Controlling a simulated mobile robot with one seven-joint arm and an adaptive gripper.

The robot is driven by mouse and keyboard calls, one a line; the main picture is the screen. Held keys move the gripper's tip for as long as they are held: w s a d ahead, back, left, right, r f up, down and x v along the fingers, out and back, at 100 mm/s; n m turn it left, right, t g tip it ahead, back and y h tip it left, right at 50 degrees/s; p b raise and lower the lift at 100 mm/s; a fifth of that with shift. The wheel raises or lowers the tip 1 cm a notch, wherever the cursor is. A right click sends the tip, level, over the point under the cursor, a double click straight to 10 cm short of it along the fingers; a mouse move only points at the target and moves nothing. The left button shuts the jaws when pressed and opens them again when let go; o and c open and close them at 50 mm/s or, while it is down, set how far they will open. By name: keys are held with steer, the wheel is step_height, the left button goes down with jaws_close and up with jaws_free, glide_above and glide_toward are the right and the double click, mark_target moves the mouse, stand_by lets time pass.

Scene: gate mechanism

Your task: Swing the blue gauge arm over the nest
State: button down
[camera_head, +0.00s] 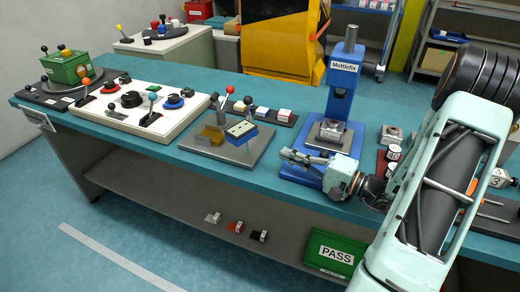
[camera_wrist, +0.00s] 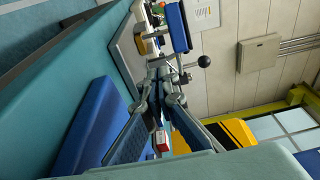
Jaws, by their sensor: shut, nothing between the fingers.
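The blue gauge arm (camera_head: 242,133), with a pale panel on top, is on a grey base plate (camera_head: 225,152) in the middle of the bench. A blue part of it also shows near the top of the wrist view (camera_wrist: 178,28). A tan block (camera_head: 211,134) stands just left of it; I cannot tell for sure whether this is the nest. My gripper (camera_head: 287,154) is shut and empty, to the right of the plate and apart from the arm. In the wrist view my gripper (camera_wrist: 164,76) points toward the fixture.
A blue press marked Mottlefix (camera_head: 342,85) stands right behind my gripper. Levers with a red knob (camera_head: 230,89) and black knobs rise behind the gauge arm. A white control panel (camera_head: 135,106) is at left. The bench strip in front of the plate is clear.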

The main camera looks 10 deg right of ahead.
steer(key=x, duration=0.5)
steer(key=shift+a, duration=1.45)
steer(key=shift+a+p, duration=0.3)
steer(key=shift+a, duration=0.3)
